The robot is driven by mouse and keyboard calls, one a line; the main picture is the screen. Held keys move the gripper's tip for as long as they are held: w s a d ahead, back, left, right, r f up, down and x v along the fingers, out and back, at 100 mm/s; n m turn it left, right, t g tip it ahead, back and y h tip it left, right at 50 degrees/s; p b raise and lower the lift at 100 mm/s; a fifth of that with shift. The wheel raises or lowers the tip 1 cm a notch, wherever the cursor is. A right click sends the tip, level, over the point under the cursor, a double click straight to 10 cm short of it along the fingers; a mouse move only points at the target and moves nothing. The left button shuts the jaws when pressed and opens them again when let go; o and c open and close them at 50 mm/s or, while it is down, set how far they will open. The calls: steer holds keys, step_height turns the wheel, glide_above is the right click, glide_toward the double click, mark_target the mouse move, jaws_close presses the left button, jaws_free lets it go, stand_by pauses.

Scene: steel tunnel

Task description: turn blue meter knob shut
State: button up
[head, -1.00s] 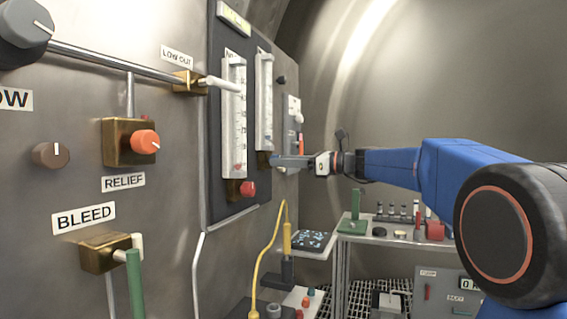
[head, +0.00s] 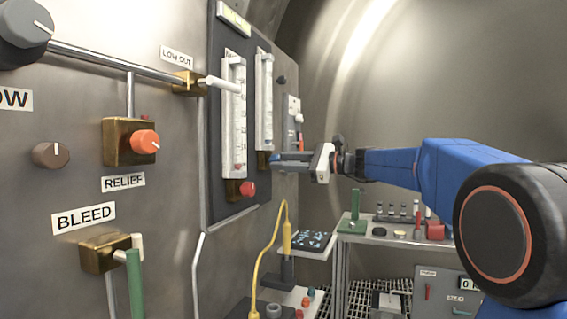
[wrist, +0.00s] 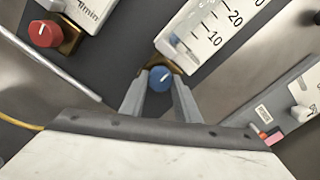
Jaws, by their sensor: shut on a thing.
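The blue meter knob (wrist: 160,78) sits at the foot of a flow meter (wrist: 198,38) in the wrist view, with a white line on its face. My gripper (wrist: 160,92) is shut on the knob, one finger on each side of it. In the wrist view a blue float shows low in the tube, below the 10 mark.
The red knob (head: 247,189) of the nearer meter (head: 233,115) is to the left; it also shows in the wrist view (wrist: 44,33). A yellow cable (head: 268,248) hangs below the panel. A bench (head: 350,227) with small items stands behind.

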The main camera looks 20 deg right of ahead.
stand_by(0.3)
steer(key=o, duration=1)
steer(key=shift+o, duration=0.2)
steer(key=shift+s+d, duration=0.1)
steer(key=v, duration=1.7)
steer(key=s+a+f+n+g+h, duration=0.25)
steer(key=s+a+f, duration=0.4)
steer(key=f, duration=0.35)
steer(key=s+a+f+n+g+h, duration=0.2)
steer(key=s+a+f+n+h, duration=0.35)
steer(key=f, duration=0.55)
steer(key=s+d+f+n+h, duration=0.1)
steer(key=s+f+n+h, duration=0.1)
steer(key=s+f, duration=0.5)
steer(key=s+d+f+n+g+h, duration=0.1)
steer(key=s+d+f+n+h, duration=0.1)
steer(key=s+f+n, duration=0.3)
steer(key=s+d+f+n+h, duration=0.1)
steer(key=s+f+n+h, duration=0.1)
steer(key=s+f, duration=0.7)
steer(key=shift+d+f+n+h, duration=0.3)
steer(key=shift+f+n, duration=0.25)
steer(key=shift+n, duration=0.15)
